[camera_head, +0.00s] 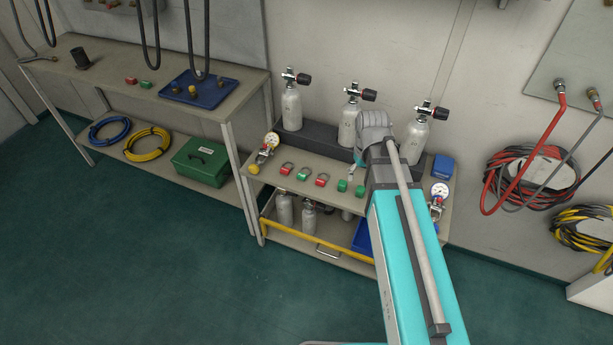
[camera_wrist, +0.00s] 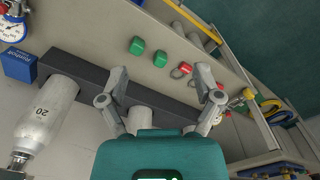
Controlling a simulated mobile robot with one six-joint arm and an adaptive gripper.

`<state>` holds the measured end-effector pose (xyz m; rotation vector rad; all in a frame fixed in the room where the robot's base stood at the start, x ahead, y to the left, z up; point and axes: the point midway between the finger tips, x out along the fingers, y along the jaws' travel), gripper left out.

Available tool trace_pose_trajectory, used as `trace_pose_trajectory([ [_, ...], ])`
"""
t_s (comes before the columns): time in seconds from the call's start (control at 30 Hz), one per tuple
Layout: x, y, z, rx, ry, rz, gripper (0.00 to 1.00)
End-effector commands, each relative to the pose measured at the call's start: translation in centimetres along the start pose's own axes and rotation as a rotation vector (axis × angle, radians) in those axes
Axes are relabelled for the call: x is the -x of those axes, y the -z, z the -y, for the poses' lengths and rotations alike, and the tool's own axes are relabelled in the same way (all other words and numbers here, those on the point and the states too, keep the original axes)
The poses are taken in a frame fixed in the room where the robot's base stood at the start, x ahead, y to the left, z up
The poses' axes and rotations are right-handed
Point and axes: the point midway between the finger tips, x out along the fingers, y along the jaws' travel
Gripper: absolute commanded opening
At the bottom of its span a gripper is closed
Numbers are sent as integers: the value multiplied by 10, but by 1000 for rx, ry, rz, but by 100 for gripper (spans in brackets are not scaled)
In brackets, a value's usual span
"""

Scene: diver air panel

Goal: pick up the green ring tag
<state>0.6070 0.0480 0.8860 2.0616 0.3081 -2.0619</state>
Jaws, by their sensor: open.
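In the head view a green ring tag (camera_head: 303,173) lies on the top of the low trolley bench (camera_head: 262,180), between a red ring tag (camera_head: 286,168) on its left and another red tag (camera_head: 321,180) on its right. Two more green tags (camera_head: 342,185) (camera_head: 359,190) lie further right; I cannot make out rings on them. They also show in the wrist view (camera_wrist: 137,45) (camera_wrist: 160,58), beside a red tag with a ring (camera_wrist: 178,71). My gripper (camera_wrist: 160,76) is open and empty above the bench. Its right finger covers part of the tag row, and the green ring tag is not clearly seen there.
Grey-white cylinders (camera_head: 292,108) stand in a dark rack (camera_head: 322,137) along the bench's back; one is close to my gripper in the wrist view (camera_wrist: 45,112). Gauges (camera_head: 270,140) and a blue box (camera_head: 443,168) flank the tags. A workbench (camera_head: 225,100) stands left.

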Motion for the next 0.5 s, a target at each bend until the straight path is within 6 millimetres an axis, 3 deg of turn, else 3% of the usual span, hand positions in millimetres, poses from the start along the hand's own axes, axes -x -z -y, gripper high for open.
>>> trace_pose_trajectory([
  [0.03, -14, 29, 6, 66, 0, 0, 83],
  [0.2, -41, 101, 36, 326, 0, 0, 83],
  [0.4, -67, 175, 81, 617, 0, 0, 83],
  [0.5, -76, 201, 100, 730, 0, 0, 83],
])
